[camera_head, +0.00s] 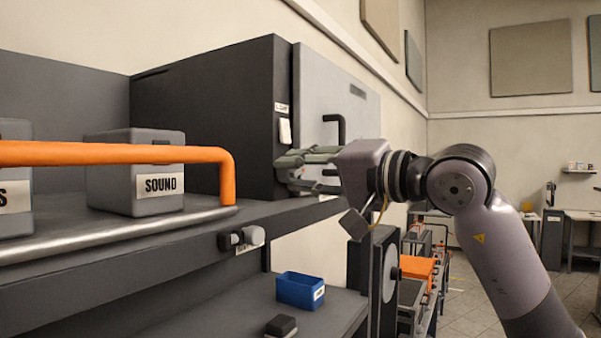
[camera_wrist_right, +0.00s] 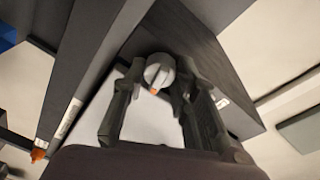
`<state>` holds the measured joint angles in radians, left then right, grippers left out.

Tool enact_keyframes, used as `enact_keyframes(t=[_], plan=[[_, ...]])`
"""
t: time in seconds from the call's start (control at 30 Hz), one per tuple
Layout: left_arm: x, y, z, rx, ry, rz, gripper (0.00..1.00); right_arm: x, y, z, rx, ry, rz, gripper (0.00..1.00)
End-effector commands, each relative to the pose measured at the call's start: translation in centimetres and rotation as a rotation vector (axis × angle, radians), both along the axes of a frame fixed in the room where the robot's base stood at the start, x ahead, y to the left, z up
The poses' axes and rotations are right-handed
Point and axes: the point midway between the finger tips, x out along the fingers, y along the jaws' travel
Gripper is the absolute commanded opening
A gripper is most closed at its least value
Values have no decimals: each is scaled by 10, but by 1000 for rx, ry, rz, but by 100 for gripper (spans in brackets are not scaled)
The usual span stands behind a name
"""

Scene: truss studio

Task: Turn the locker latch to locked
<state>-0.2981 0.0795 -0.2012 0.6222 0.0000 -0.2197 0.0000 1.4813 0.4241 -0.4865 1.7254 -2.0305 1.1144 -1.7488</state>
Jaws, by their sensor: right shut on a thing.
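The locker (camera_head: 220,110) is a dark box with a light grey door (camera_head: 355,110) and a black handle (camera_head: 334,130). My right gripper (camera_head: 308,168) is at the lower part of the door. In the right wrist view, its fingers are closed around the latch (camera_wrist_right: 158,70), a round grey knob with a small orange mark. The mark faces the lower edge of that picture. The head view hides the latch behind the gripper, and I cannot read any lock marking. My left gripper is not in view.
The locker stands on a dark shelf with an orange rail (camera_head: 110,153) and a grey box labelled SOUND (camera_head: 125,170). A knob (camera_head: 240,238) sits on the shelf's front edge. Below are a blue bin (camera_head: 300,290) and a small dark block (camera_head: 281,326).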

Motion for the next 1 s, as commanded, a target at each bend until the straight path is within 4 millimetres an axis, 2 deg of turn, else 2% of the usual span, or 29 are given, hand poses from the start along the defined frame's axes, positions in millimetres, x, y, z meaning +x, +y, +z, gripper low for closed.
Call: enact_keyframes(t=[0.2,0.63,0.93,0.97,1.0], plan=[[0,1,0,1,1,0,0,0,0,-1,-2,2,1,0],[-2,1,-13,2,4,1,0,0,0,-1,148,209,-1,0],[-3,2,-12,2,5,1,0,0,0,0,155,220,0,0],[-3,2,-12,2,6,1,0,0,0,0,155,220,0,28],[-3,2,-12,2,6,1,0,0,0,0,155,220,0,30]])
